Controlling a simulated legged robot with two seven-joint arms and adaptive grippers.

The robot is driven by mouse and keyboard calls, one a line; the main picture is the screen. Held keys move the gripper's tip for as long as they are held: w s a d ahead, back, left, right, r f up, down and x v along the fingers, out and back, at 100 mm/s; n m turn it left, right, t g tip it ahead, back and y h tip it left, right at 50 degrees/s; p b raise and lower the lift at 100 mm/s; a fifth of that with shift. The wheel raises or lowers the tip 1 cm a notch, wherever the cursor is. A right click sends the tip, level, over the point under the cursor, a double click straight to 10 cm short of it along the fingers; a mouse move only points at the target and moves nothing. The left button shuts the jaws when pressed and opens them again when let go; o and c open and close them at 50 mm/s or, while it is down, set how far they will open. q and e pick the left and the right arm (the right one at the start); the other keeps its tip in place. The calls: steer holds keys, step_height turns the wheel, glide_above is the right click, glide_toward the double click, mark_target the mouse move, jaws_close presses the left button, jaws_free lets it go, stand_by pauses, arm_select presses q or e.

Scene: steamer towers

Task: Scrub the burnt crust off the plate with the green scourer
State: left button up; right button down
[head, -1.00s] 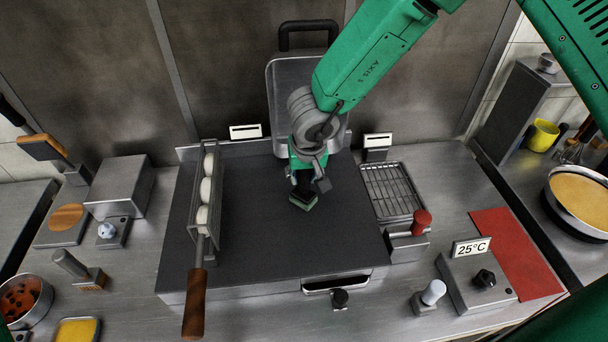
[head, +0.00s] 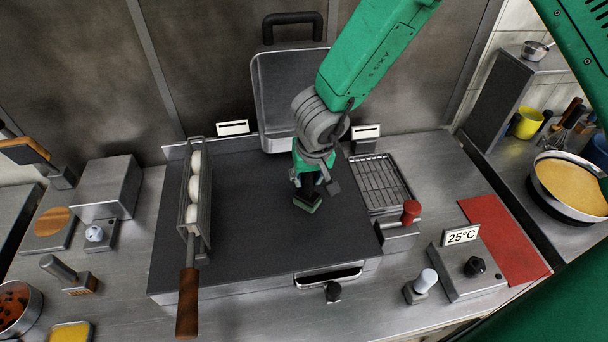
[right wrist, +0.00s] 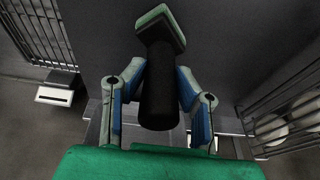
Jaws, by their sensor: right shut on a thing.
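The plate (head: 270,245) is a wide dark flat griddle in the middle of the counter. I cannot make out a separate burnt crust on its dark surface. My right gripper (head: 311,184) is shut on the scourer's black handle over the plate's right half. The scourer (head: 308,205) has a green pad, pointing down at the plate; I cannot tell whether it touches. In the right wrist view, the black handle (right wrist: 159,90) sits between the fingers, with the green pad (right wrist: 160,18) at its far end. My left gripper is not in view.
A long basket (head: 205,205) with white round pieces and a wooden handle lies along the plate's left side. A wire rack (head: 380,183) and a red-knobbed part (head: 411,212) stand to the right. A raised lid-like tray (head: 284,90) stands behind. The plate's middle is clear.

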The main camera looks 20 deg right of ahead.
steer(key=shift+s+d+r, duration=0.1)
steer(key=shift+s+d, duration=0.25)
steer(key=shift+s, duration=0.25)
steer(key=shift+s+d+r, duration=0.1)
steer(key=shift+s+d, duration=0.25)
steer(key=shift+s, duration=0.2)
steer(key=shift+f, duration=0.1)
steer(key=shift+s+d+f+b, duration=0.15)
steer(key=shift+s+d, duration=0.15)
steer(key=shift+s, duration=0.2)
steer(key=shift+s+d+r+b, duration=0.1)
steer(key=shift+s+d, duration=0.15)
steer(key=shift+s, duration=0.25)
steer(key=shift+s+d+f+b, duration=0.15)
steer(key=shift+s+d, duration=0.15)
steer(key=shift+s, duration=0.2)
steer(key=shift+r, duration=0.15)
steer(key=shift+r+p, duration=0.4)
steer(key=shift+r, duration=0.4)
steer(key=shift+r, duration=2.45)
steer(key=shift+w, duration=0.1)
